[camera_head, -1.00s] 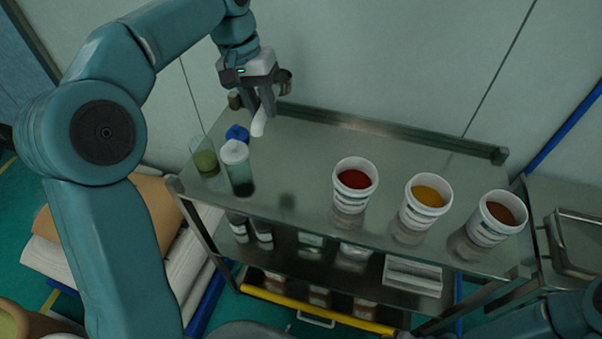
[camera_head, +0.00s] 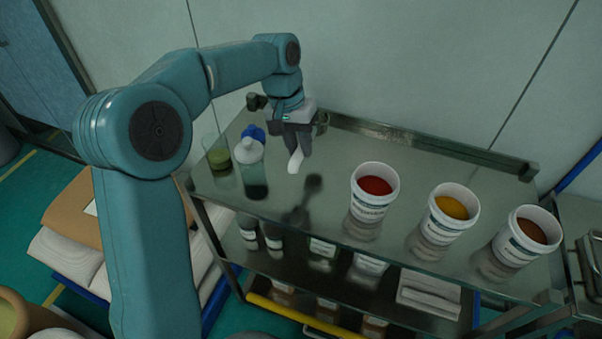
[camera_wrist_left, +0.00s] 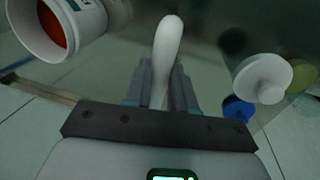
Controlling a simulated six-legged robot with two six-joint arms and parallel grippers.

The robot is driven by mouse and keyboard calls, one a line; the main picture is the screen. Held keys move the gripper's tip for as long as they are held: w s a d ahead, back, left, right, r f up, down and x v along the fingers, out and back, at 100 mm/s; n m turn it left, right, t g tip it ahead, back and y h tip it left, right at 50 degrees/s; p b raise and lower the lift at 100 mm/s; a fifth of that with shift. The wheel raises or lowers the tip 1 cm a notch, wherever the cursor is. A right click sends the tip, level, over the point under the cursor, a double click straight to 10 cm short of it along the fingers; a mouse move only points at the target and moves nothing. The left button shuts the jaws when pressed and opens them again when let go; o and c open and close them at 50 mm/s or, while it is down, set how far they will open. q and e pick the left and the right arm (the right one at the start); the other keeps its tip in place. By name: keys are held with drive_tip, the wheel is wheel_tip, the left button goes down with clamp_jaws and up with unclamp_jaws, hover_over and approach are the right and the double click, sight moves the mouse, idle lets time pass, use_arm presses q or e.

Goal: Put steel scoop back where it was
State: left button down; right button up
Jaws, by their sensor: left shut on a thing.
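My left gripper (camera_head: 292,143) is shut on the steel scoop. The scoop's pale handle (camera_head: 294,162) sticks out below the fingers in the head view. In the left wrist view the handle (camera_wrist_left: 167,50) stands upright between the two fingers (camera_wrist_left: 160,85). My right gripper is not in view.
A white-capped bottle (camera_head: 251,168), a blue cap (camera_head: 254,132) and a glass with green contents (camera_head: 218,155) stand left of the gripper. White tubs of red (camera_head: 372,200), yellow (camera_head: 447,217) and brown (camera_head: 524,243) material stand right. The table centre is clear.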

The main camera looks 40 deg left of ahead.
use_arm(q)
drive_tip(key=x, duration=0.3)
drive_tip(key=a+x, duration=0.1)
drive_tip(key=x, duration=0.5)
drive_tip(key=shift+s+a+f, duration=0.15)
drive_tip(key=shift+s+a, duration=0.05)
drive_tip(key=shift+a, duration=0.2)
drive_tip(key=shift+s, duration=0.1)
drive_tip(key=shift+f, duration=0.2)
drive_tip(key=c, duration=0.9)
unclamp_jaws()
drive_tip(key=shift+c, duration=0.2)
drive_tip(key=shift+r, duration=0.1)
